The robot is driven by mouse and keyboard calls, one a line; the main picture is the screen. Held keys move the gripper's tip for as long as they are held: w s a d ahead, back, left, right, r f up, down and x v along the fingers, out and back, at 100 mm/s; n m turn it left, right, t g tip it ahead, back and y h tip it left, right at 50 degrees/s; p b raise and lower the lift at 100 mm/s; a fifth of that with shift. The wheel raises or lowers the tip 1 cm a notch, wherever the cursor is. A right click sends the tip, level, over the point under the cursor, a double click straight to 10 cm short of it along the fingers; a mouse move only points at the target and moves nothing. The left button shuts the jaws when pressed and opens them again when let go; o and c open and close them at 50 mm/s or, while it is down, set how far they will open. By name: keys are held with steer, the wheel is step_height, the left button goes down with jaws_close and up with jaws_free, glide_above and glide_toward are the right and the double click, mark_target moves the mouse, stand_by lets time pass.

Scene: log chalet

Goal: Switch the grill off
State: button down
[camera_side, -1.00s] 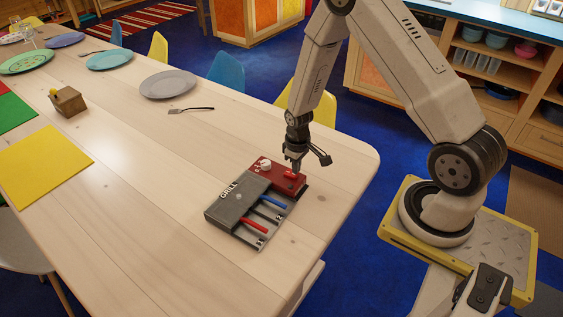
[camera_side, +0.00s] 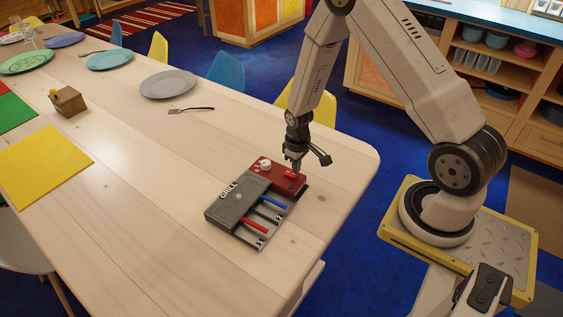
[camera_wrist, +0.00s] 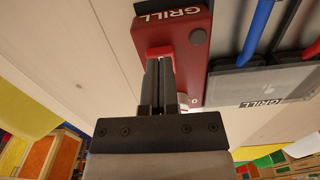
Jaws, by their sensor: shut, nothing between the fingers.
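The grill (camera_side: 236,202) is a grey unit lying on the table. A red control panel (camera_side: 270,172) sits along its far side and carries a white knob (camera_side: 265,165) and a red switch (camera_side: 291,174). In the wrist view the panel (camera_wrist: 190,68) bears a GRILL label, a small grey round spot and a "0" mark. My gripper (camera_side: 295,169) is shut and empty, pointing down at the red switch. In the wrist view its fingertips (camera_wrist: 159,66) are right at the red switch (camera_wrist: 160,51) and partly hide it. I cannot tell whether they press it.
A blue handle (camera_side: 272,202) and a red handle (camera_side: 254,225) lie at the grill's near side. The table left of the grill is clear.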

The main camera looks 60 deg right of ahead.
steer(key=shift+f, duration=0.7)
stand_by(0.7)
steer(key=shift+r, duration=0.2)
steer(key=shift+r, duration=0.5)
stand_by(0.7)
steer(key=shift+r, duration=2.45)
